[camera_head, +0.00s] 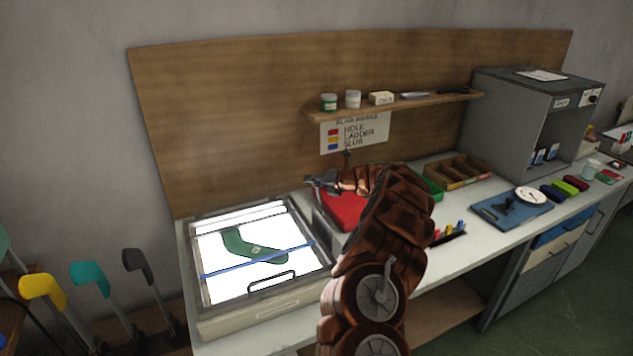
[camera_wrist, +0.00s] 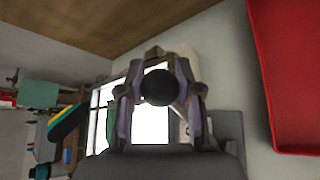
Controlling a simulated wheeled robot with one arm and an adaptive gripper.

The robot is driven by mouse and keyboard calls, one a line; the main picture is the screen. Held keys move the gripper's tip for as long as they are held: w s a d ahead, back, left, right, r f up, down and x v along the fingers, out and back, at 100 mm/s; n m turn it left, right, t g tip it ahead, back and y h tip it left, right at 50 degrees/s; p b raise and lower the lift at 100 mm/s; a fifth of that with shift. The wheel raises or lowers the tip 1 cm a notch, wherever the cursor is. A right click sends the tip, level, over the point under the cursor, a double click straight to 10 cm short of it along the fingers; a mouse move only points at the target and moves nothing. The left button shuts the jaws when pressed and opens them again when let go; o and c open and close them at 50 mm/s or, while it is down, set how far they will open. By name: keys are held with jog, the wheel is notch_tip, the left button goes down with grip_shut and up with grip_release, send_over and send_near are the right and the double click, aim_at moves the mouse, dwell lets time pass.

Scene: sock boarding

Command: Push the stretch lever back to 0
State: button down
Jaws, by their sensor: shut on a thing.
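My gripper (camera_head: 320,182) is above the right back side of the light box (camera_head: 262,310), near the red tray. In the wrist view my gripper (camera_wrist: 157,75) has its two fingers closed around a round black knob (camera_wrist: 159,88), which I take to be the stretch lever's knob. The lever's shaft and scale are hidden, so I cannot read its setting. A green sock (camera_head: 236,243) lies on the lit white panel, with a blue bar (camera_head: 225,269) across it.
A red tray (camera_head: 345,208) is right beside my gripper. Colored leg forms (camera_head: 90,272) stand at the left. A shelf (camera_head: 420,102) with jars is on the back board. A blue board (camera_head: 485,209) and a grey cabinet (camera_head: 495,115) are at the right.

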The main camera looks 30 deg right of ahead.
jog(key=shift+d+f, duration=0.1)
jog(key=shift+f, duration=0.05)
jog(key=c, duration=1)
grip_release()
jog(key=shift+o, duration=1.3)
jog(key=shift+s, duration=0.1)
jog(key=v, duration=1.2)
